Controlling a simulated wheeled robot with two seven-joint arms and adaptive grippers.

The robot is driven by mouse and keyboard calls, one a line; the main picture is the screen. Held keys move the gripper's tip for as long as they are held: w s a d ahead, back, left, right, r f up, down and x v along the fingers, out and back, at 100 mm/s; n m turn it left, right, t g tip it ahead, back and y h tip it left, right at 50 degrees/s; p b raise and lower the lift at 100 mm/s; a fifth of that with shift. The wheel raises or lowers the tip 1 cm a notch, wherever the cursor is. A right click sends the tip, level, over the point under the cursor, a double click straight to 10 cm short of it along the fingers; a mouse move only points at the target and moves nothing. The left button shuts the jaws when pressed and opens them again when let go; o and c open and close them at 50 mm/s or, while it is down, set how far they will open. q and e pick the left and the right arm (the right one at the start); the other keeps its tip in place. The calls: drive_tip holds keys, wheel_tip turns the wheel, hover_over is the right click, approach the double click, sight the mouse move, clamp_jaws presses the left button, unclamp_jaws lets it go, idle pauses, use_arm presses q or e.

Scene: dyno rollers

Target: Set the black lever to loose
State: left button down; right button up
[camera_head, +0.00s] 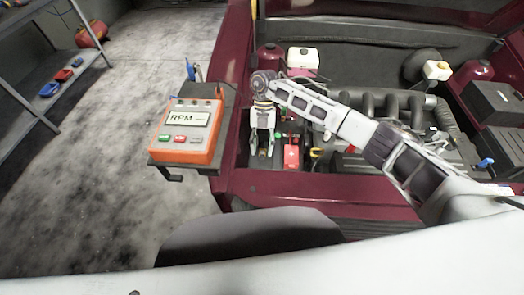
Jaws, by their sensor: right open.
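My right arm comes in from the right over the engine bay. Its gripper (262,150) points down and is open at the left front corner of the bay. A red part (291,157) lies just right of the gripper, apart from it in the picture. I cannot make out the black lever for certain; dark small parts lie around the fingers, and the gripper hides some of that spot. I cannot tell whether the fingers touch anything. My left gripper is not in view.
An orange RPM meter (186,152) stands on a small dark shelf left of the bay. The maroon car body (310,190) edges the bay in front. The engine (385,108) fills the middle. A metal rack (50,60) stands far left; the floor between is clear.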

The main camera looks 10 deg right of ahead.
drive_tip(key=v, duration=0.9)
drive_tip(key=shift+w, duration=0.15)
idle(0.4)
